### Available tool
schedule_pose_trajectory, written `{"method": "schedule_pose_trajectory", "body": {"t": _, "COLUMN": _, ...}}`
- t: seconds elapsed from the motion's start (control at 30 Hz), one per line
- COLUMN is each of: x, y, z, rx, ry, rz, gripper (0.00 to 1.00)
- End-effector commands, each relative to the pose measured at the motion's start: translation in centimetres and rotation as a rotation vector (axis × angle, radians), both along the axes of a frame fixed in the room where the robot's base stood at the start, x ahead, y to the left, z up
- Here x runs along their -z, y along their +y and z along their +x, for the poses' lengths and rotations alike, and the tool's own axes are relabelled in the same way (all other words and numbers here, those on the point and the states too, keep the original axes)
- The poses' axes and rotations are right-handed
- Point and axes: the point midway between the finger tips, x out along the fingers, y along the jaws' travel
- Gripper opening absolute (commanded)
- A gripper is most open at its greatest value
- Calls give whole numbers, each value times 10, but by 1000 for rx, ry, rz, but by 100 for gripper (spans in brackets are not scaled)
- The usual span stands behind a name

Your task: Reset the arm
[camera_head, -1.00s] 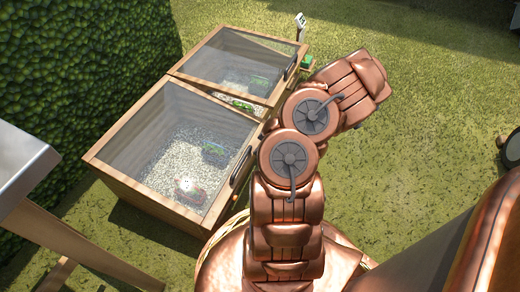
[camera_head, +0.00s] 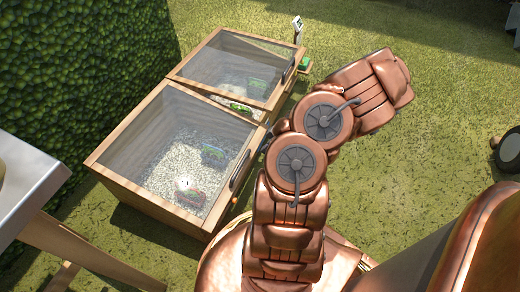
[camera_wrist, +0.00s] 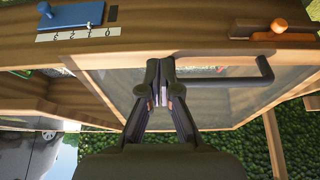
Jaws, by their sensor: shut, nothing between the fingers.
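My arm (camera_head: 297,165) is copper-coloured. In the head view it rises from the bottom middle and bends up to the right beside the wooden cold frame. My gripper (camera_wrist: 160,88) shows in the wrist view with its dark fingers together and nothing between them. It appears in front of the wooden frame's glazed lid, close to a black bar handle (camera_wrist: 262,80) in the picture. I cannot tell whether it touches anything. My gripper cannot be made out in the head view.
The cold frame (camera_head: 140,197) has two closed glazed lids over gravel and small packets. The wrist view shows a blue slider (camera_wrist: 70,16) with a number scale and an orange latch (camera_wrist: 279,26). A table (camera_head: 30,180) stands left, before a hedge (camera_head: 80,70). Grass (camera_head: 440,110) is open at right.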

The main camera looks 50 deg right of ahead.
Motion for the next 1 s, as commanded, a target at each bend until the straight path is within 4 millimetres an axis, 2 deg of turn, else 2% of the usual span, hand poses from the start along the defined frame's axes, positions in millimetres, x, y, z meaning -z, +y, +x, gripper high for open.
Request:
{"method": "schedule_pose_trajectory", "body": {"t": 0.03, "x": -9, "y": -3, "z": -7, "rx": 3, "ry": -2, "rz": -1, "gripper": 0}}
{"method": "schedule_pose_trajectory", "body": {"t": 0.2, "x": -23, "y": -9, "z": -28, "rx": 2, "ry": -2, "rz": 2, "gripper": 0}}
{"method": "schedule_pose_trajectory", "body": {"t": 0.5, "x": -37, "y": -16, "z": -50, "rx": -1, "ry": -1, "rz": 0, "gripper": 0}}
{"method": "schedule_pose_trajectory", "body": {"t": 0.87, "x": -41, "y": -15, "z": -52, "rx": -5, "ry": 1, "rz": 1, "gripper": 0}}
{"method": "schedule_pose_trajectory", "body": {"t": 0.97, "x": -60, "y": -9, "z": -45, "rx": -20, "ry": 13, "rz": 8, "gripper": 0}}
{"method": "schedule_pose_trajectory", "body": {"t": 1.0, "x": -72, "y": -5, "z": -41, "rx": -31, "ry": 23, "rz": 12, "gripper": 0}}
